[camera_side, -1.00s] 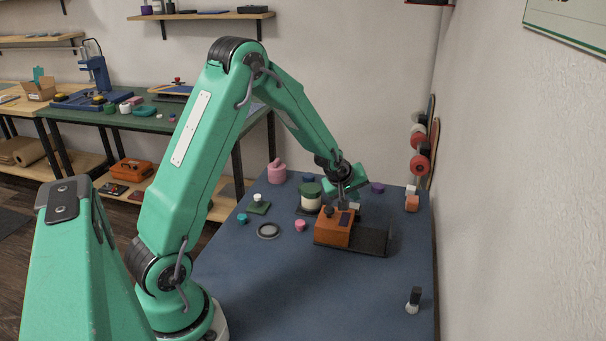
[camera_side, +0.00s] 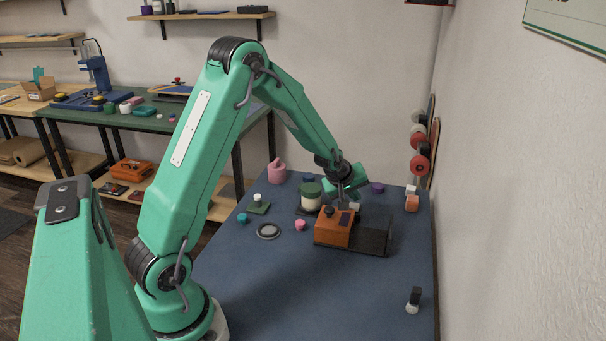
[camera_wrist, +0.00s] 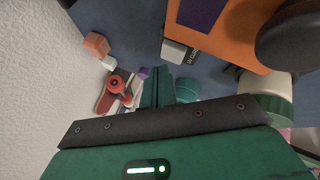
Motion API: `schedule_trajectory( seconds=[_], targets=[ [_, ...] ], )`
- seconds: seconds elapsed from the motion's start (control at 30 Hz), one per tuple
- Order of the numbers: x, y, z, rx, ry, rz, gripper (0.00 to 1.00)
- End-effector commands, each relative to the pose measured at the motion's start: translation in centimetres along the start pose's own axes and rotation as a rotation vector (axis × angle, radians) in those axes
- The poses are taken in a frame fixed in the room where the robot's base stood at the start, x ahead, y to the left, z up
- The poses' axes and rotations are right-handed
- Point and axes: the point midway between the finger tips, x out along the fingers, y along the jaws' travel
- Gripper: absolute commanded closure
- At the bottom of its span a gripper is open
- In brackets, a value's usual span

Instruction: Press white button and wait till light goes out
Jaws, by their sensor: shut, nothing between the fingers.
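An orange box (camera_side: 334,228) with a dark panel on top stands on the blue table; it also shows in the wrist view (camera_wrist: 235,32). A small white block (camera_side: 354,206) shows just behind it; a white block with a dark marked edge lies beside the box in the wrist view (camera_wrist: 174,52). A white button-like knob (camera_side: 258,197) sits on a small green base at the left. My gripper (camera_side: 343,198) is shut and empty, pointing down at the box's back edge. I cannot tell whether it touches anything, or make out a lit lamp on the box.
A dark plate (camera_side: 372,241) adjoins the box at the right. A cream jar with a green lid (camera_side: 311,197) stands close to my gripper. A pink pot (camera_side: 277,172), a grey ring (camera_side: 268,231) and small coloured pieces lie around. The table's front is mostly clear.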

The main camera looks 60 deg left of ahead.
Motion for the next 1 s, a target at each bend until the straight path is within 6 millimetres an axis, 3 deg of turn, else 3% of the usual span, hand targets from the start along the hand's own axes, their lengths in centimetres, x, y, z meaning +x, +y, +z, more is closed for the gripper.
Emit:
schedule_trajectory(
  seconds=[1.0],
  targets=[
    [0.66,-0.56,0.14,0.0,0.002,-0.002,1.0]
  ],
)
